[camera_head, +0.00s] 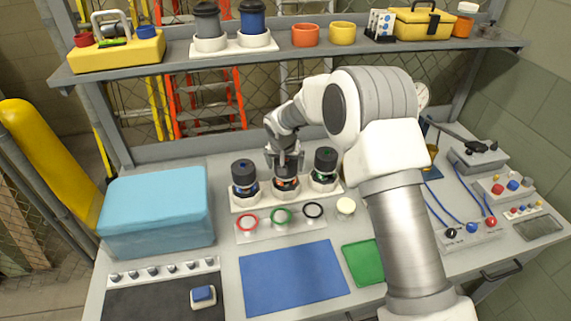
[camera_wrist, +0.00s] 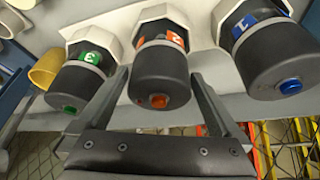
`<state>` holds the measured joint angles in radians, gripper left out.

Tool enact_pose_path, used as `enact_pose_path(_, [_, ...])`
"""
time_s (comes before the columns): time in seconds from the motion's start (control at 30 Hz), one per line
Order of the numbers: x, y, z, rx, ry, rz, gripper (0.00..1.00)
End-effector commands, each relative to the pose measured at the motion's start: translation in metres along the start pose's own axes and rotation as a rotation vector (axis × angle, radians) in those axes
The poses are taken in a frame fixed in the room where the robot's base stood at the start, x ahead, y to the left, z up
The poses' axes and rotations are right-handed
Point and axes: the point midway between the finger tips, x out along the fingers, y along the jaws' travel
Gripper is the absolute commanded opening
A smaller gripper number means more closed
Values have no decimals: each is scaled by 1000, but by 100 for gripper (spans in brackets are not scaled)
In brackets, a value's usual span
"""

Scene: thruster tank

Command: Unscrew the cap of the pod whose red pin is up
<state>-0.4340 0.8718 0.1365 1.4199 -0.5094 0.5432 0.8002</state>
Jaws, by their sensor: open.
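Three dark-capped pods stand in a row in a white rack (camera_head: 245,207). The left pod (camera_head: 245,178) has a blue pin, and the right pod (camera_head: 324,165) has a green one. The middle pod (camera_head: 286,184) has an orange-red label numbered 2. In the wrist view its dark cap (camera_wrist: 159,75) has an orange-red pin (camera_wrist: 158,101) at its centre; how far it stands up is hard to tell. The blue pin (camera_wrist: 290,86) and green pin (camera_wrist: 69,108) also show. My gripper (camera_head: 285,163) is open, its fingers on either side of the middle cap; contact is unclear.
A blue mat (camera_head: 292,277) is clear. A light-blue box (camera_head: 155,212) stands at left. A shelf (camera_head: 290,48) with containers runs above the back. Cables and control boxes (camera_head: 478,158) are at right.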

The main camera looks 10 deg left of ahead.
Motion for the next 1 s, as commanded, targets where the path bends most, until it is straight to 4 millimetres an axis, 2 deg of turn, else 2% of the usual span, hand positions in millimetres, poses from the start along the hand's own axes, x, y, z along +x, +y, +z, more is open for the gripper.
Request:
enact_pose_path(0.27, [1,0,0,0,0,0,98])
enact_pose_path(0.6, [1,0,0,0,0,0,37])
enact_pose_path(0.63, [1,0,0,0,0,0,33])
enact_pose_path(0.67, [1,0,0,0,0,0,83])
enact_pose_path(0.9, [1,0,0,0,0,0,40])
enact_pose_path(1.0, [1,0,0,0,0,0,39])
